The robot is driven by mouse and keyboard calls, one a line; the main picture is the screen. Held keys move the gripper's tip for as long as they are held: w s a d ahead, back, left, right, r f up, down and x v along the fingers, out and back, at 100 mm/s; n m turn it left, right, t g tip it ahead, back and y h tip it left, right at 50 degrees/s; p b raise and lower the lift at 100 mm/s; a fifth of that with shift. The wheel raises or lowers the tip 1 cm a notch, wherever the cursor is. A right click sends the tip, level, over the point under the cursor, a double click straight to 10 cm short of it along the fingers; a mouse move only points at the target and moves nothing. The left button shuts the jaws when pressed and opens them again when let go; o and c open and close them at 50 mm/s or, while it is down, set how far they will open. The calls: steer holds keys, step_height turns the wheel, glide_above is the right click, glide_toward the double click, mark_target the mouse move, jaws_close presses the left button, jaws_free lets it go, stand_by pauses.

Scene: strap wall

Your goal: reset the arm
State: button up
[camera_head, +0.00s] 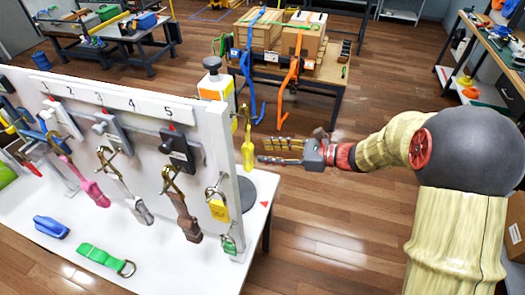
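My gripper (262,151) is at the end of my arm, which reaches in from the right of the head view. Its two fingers point left, one above the other with a gap between them. The gripper looks open, and nothing shows between the fingers. It is just right of the white strap wall (75,82) and a yellow strap (248,152) hanging at the wall's right end. The fingertips appear close to that strap in the picture, but I cannot tell the depth between them.
Several straps hang on hooks along the wall. A blue strap (51,228) and a green strap (100,257) lie on the white table (165,270). A bench with boxes (300,42) stands behind, and a workbench (490,62) is at right. Floor below my gripper is clear.

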steer(key=v, duration=0.9)
steer(key=s+d+f+n+g+h, duration=0.2)
steer(key=s+f+n+g+h, duration=0.15)
steer(key=s+n, duration=0.35)
steer(key=s+d+f+n+g+h, duration=0.2)
steer(key=s+f+n+h, duration=0.25)
steer(key=s, duration=0.45)
steer(key=s+d+r+n+t+h, duration=0.1)
steer(key=s+r+n+t+h, duration=0.2)
steer(key=r, duration=0.4)
steer(key=s+d+r+n+t+h, duration=0.1)
steer(key=s+r+n+t+h, duration=0.2)
steer(key=s+r+n, duration=0.2)
step_height(320, 180, up, 3)
steer(key=shift+d+f+n, duration=0.1)
steer(key=shift+d+n, duration=0.05)
steer(key=shift+n, duration=1.1)
